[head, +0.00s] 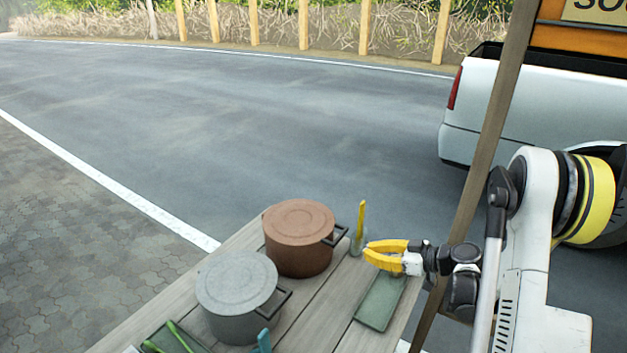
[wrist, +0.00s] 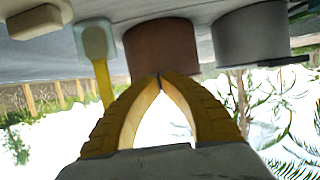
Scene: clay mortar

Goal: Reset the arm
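My gripper (head: 368,253) with yellow fingers is at the right of the wooden table, above its surface and near the green rectangular tray. Its fingertips point left in the head view. In the wrist view my gripper (wrist: 160,77) has its two fingertips meeting, with nothing between them. The wrist picture is upside down, with the table along the top. The brown lidded pot (head: 298,240) stands just left of the fingertips. It also shows behind the tips in the wrist view (wrist: 158,42).
The wooden table (head: 322,312) holds a grey lidded pot (head: 238,292), a small clear cup (head: 357,243) with a yellow utensil (head: 361,218), a flat green tray (head: 380,302) and another green tray (head: 180,340) at the front left. A brown post (head: 482,165) stands beside my arm.

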